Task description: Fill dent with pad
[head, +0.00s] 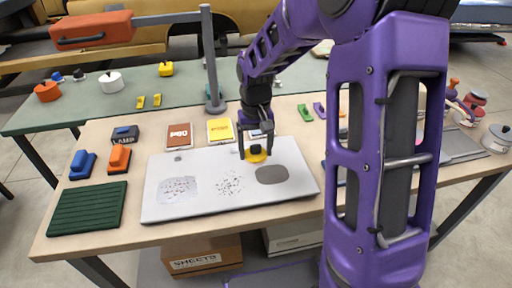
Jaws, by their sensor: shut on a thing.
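My gripper (256,142) points down over the white panel (205,209) and is shut on the black knob of a round yellow pad (257,157). The pad is at the panel's back edge, and I cannot tell whether it touches the surface. The panel lies flat on the wooden table and bears three marked areas. A scratched pale patch (178,190) is at the left, a cluster of dark specks (230,185) is in the middle, and a smooth grey oval (272,174) is at the right, just in front of the pad. Which mark is the dent is not clear.
Blue (82,165) and orange (120,158) blocks and a dark green ribbed mat (88,208) lie left of the panel. Brown (179,135) and yellow (220,130) boxes stand behind it. A grey lamp post (212,70) rises at the back. My arm hides part of the right side.

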